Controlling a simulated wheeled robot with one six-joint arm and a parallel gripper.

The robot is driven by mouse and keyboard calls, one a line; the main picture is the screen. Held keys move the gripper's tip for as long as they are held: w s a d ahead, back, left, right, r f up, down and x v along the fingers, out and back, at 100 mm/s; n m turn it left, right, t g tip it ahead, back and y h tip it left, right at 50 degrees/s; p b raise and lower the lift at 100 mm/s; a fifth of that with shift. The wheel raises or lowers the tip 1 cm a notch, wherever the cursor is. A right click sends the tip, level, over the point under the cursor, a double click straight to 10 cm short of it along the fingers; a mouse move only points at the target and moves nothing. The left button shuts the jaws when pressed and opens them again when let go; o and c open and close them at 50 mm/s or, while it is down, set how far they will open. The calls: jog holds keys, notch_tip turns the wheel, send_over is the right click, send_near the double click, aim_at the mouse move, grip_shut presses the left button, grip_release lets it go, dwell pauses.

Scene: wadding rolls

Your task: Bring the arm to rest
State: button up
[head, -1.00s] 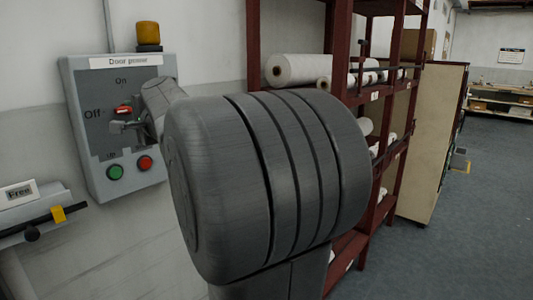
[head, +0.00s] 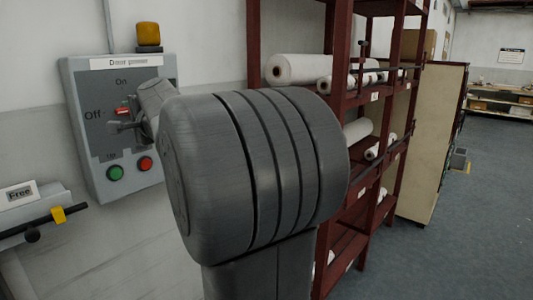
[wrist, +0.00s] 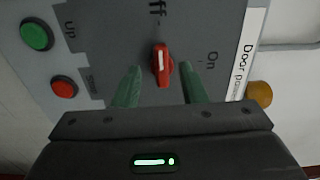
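The grey door power box (head: 85,110) is on the wall at the left of the head view. Its red knob (head: 122,111) also shows in the wrist view (wrist: 161,64), with its white mark toward the "Off" label. My gripper (wrist: 160,70) is open in the wrist view. Its two fingers stand apart on either side of the knob in the picture, with gaps to it. I cannot tell how far the tips are from the panel. In the head view my large grey arm joint hides much of the middle.
Below the knob are a green button (head: 115,173) and a red button (head: 145,163). An amber lamp (head: 148,35) tops the box. A dark red rack (head: 340,80) with white rolls (head: 300,68) stands right of my arm. Open floor (head: 480,220) lies far right.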

aim_at(123, 109)
jog(key=p+x, duration=0.1)
jog(key=x, duration=0.3)
jog(key=shift+w+a+r, duration=0.15)
jog(key=shift+r, duration=0.05)
jog(key=m+p, duration=0.2)
jog(key=p, duration=0.1)
jog(key=shift+r+m, duration=0.35)
jog(key=shift+m, duration=0.05)
jog(key=shift+f+m+p, duration=0.15)
jog(key=shift+m+p, duration=0.45)
jog(key=shift+m, duration=0.3)
